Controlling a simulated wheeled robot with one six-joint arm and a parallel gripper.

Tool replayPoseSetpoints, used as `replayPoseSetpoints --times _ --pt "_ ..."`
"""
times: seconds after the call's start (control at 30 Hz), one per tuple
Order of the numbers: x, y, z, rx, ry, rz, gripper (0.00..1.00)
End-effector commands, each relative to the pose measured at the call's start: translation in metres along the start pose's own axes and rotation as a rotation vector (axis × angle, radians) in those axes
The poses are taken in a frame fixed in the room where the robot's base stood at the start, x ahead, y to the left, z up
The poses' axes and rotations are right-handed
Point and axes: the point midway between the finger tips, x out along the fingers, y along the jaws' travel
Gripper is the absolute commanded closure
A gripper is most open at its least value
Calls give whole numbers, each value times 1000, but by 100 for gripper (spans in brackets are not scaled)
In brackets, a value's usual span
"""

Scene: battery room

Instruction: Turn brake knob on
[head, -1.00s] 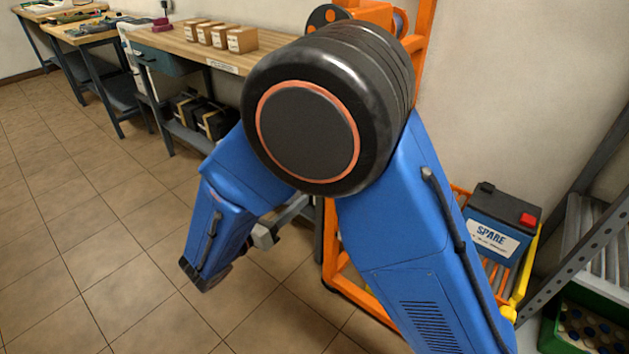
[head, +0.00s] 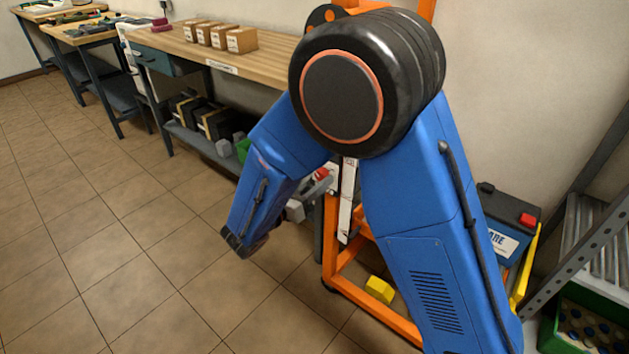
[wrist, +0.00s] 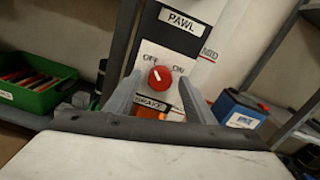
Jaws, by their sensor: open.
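The red brake knob (wrist: 160,77) is on a pale panel (wrist: 178,62) in the wrist view, with OFF printed at its upper left and ON at its upper right. A small pale mark on the knob is near its upper left, on the OFF side. My gripper (wrist: 158,88) is open, with one grey finger at each side of the knob in the picture. I cannot tell how far the tips are from the panel. In the head view, my gripper (head: 306,202) is beside a red part (head: 322,173), partly hidden by my arm.
A PAWL label (wrist: 182,22) is above the knob. The orange frame (head: 345,285) stands behind my arm, with a SPARE battery (head: 505,215) at right. A workbench (head: 270,65) runs along the wall, and a green bin (wrist: 40,90) is at left. The tiled floor at left is clear.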

Motion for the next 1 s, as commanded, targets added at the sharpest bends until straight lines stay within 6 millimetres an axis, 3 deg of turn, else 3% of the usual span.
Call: replayPoseSetpoints --times 0.07,0.23,0.27,0.67,1.0 --pt "0 0 0 0 0 0 51" --pt "0 0 0 0 0 0 89" --pt "0 0 0 0 0 0 92" --pt "0 0 0 62 0 0 92" --pt "0 0 0 316 0 0 92"
